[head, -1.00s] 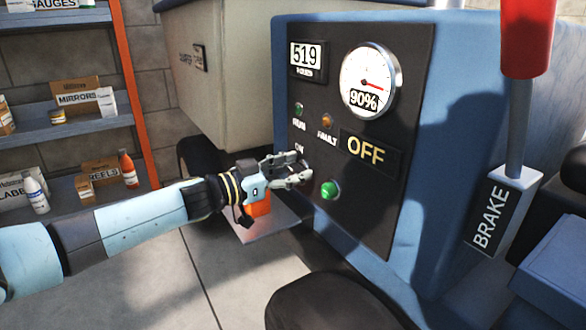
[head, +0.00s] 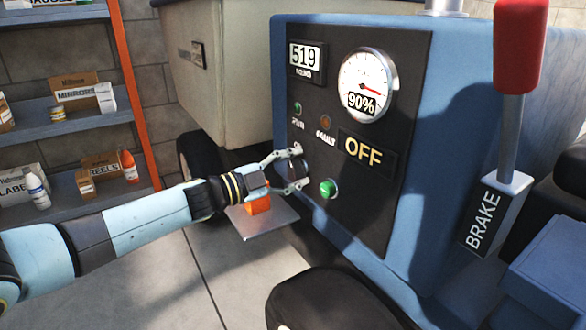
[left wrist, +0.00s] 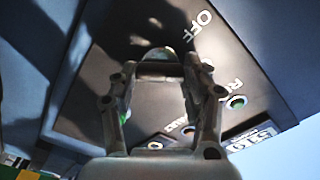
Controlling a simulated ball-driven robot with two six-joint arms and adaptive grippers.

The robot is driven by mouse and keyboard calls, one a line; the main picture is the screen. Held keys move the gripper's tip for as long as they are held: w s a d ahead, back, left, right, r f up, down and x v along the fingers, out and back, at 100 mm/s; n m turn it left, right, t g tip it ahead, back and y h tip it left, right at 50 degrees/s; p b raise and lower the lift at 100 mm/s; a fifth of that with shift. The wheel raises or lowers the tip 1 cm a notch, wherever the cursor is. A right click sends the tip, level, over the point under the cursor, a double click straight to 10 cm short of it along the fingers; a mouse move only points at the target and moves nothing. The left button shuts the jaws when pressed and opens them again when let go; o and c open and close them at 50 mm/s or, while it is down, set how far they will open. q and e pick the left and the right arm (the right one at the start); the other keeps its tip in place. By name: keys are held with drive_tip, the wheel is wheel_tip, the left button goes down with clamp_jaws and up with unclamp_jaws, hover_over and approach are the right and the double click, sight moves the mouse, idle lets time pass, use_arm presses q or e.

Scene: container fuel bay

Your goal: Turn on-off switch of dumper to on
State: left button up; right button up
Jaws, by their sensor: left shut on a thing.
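The dumper's dark control panel (head: 372,215) faces me, with an amber OFF display (head: 363,149). The on-off switch (head: 296,168) is a dark knob at the panel's left side, partly hidden by my left gripper (head: 301,170). That gripper's two fingers sit above and below the knob and are shut on it. In the left wrist view the knob (left wrist: 160,68) shows between the fingers (left wrist: 160,100), near a white OFF label (left wrist: 197,34). My right gripper is not in view.
A green button (head: 328,188) sits just right of the gripper. A gauge (head: 367,84) reads 90%. A red-handled brake lever (head: 518,50) stands at the right. Shelves (head: 75,130) with boxes and bottles are at the left. An orange item (head: 257,204) lies on a plate below the wrist.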

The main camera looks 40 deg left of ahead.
use_arm(q)
drive_tip(key=shift+f+m, duration=0.1)
drive_tip(key=shift+m, duration=0.5)
drive_tip(key=o, duration=1.2)
drive_tip(key=shift+c, duration=0.2)
drive_tip(key=shift+s, duration=0.1)
drive_tip(key=v, duration=1.2)
